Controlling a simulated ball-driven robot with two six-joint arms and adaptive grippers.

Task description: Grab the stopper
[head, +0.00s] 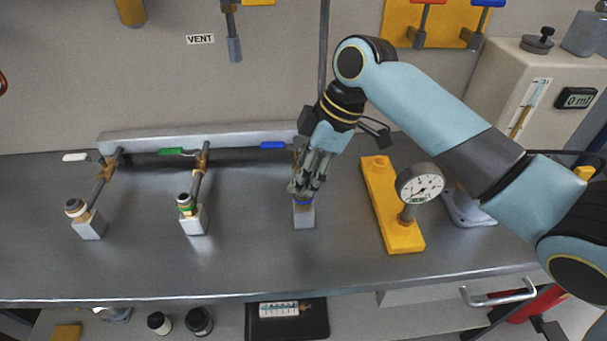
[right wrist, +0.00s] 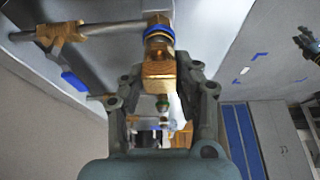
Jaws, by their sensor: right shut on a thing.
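My right gripper (head: 302,190) points down over the grey housing with the blue ring (head: 304,215). It is shut on a tan stopper (right wrist: 158,70), which shows between the fingers in the right wrist view. The blue ring (right wrist: 158,32) sits right against the stopper there. In the head view the fingers hide the stopper, so I cannot tell whether it is still seated. A dark gripper, probably my left one (right wrist: 309,46), shows small at the right edge of the right wrist view. Its jaws are too small to judge.
Two similar housings, one with a green ring (head: 192,218) and one with a pale top (head: 90,228), stand to the left. Pipes with coloured valve levers run behind. A yellow stand (head: 380,205) with a pressure gauge (head: 420,184) is close on the right. The front bench is clear.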

